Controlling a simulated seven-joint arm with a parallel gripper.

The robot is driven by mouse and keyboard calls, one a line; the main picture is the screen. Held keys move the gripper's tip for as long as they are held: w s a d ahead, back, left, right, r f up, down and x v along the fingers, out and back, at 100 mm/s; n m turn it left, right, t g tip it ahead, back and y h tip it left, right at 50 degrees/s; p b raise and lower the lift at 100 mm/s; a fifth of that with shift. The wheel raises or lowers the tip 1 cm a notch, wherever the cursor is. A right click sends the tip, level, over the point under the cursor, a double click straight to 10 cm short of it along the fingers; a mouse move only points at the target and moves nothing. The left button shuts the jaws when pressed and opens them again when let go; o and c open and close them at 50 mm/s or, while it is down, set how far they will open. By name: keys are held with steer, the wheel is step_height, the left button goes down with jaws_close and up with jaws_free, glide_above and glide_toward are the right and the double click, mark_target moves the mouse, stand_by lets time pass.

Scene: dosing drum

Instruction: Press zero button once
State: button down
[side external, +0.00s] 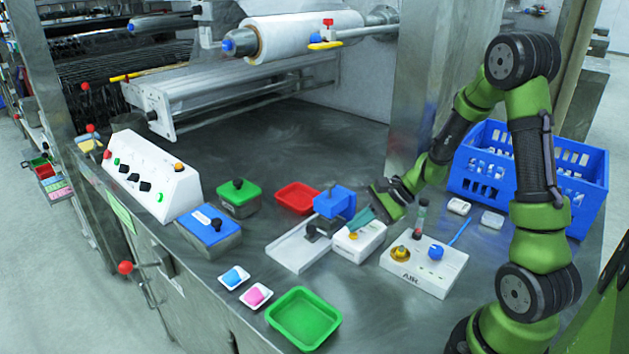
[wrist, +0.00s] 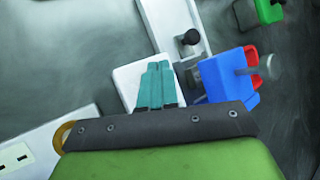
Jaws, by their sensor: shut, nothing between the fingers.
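My gripper (side external: 368,216) is shut and empty, its teal fingers together, pointing down at a small white box (side external: 361,246). In the wrist view, the closed fingers (wrist: 158,72) cover the middle of the white box (wrist: 128,82). A small orange spot (side external: 352,236), which may be the zero button, shows on top of the box beside the fingertips. Its label is too small to read. I cannot tell whether the fingertips touch the box.
A blue block (side external: 335,203) and a metal channel (side external: 297,247) stand left of the box. A white AIR panel (side external: 424,268) with knobs is to the right. A red tray (side external: 297,197), green tray (side external: 303,318) and blue crate (side external: 577,180) are around.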

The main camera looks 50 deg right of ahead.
steer(key=shift+f, duration=0.5)
stand_by(0.4)
steer(key=shift+r, duration=0.95)
steer(key=shift+r, duration=2.5)
steer(key=shift+f, duration=0.1)
steer(key=s+a+r+n+h, duration=0.4)
steer(key=s+a+r+n, duration=0.8)
steer(key=n, duration=0.2)
steer(key=shift+s+r+n, duration=0.2)
steer(key=shift+s+n, duration=0.1)
